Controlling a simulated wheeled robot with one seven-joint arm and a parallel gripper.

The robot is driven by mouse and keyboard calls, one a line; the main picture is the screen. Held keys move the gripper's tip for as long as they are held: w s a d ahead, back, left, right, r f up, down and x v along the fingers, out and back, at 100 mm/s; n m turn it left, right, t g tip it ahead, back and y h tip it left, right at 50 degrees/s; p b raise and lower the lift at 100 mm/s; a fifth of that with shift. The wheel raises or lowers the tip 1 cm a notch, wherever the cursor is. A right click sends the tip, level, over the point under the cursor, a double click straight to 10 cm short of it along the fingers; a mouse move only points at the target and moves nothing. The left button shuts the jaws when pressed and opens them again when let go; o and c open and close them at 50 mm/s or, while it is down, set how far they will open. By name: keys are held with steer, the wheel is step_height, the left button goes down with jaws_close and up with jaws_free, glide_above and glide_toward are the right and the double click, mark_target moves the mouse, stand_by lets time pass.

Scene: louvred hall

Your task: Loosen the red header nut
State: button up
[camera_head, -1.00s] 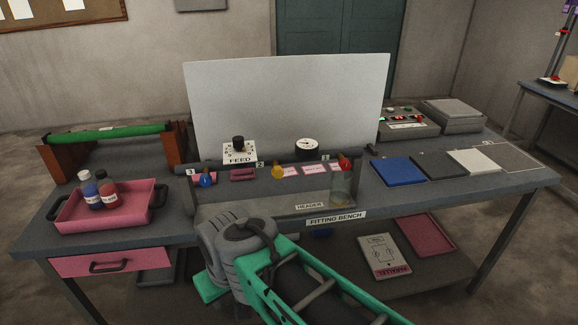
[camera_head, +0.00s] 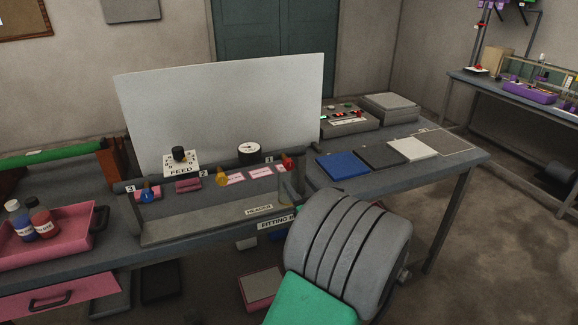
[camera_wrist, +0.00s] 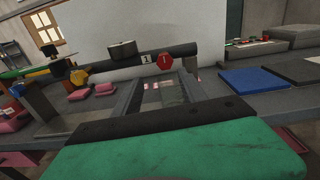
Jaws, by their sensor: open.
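The red header nut (camera_head: 287,161) is on the right end of the dark header pipe (camera_head: 218,166), by a tag marked 1 (camera_head: 269,160). In the wrist view the red nut (camera_wrist: 164,62) shows as a hexagon facing me, just right of its tag. My gripper (camera_wrist: 168,84) is open, with dark fingers apart on either side of the picture's middle. It is short of the nut and nothing shows between the fingers but the bench behind.
A yellow nut (camera_head: 222,177) and a blue nut (camera_head: 148,195) sit farther left on the header. A white panel (camera_head: 220,110) stands behind. Blue (camera_head: 343,164), dark and white pads lie to the right. A pink tray (camera_head: 70,245) with two bottles is at the left.

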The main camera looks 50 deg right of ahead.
mark_target(290, 166)
steer(key=shift+m+h, duration=0.3)
steer(key=shift+m, duration=0.1)
steer(key=x, duration=0.8)
steer(key=shift+s+d+r+b, duration=0.1)
steer(key=shift+s+d+b, duration=0.1)
steer(key=shift+d+b, duration=0.15)
steer(key=shift+w+d+r+p, duration=0.15)
steer(key=shift+w+p, duration=0.1)
steer(key=shift+p, duration=0.2)
steer(key=shift+w+d, duration=0.3)
steer(key=shift+w, duration=0.15)
steer(key=shift+c, duration=0.4)
jaws_close()
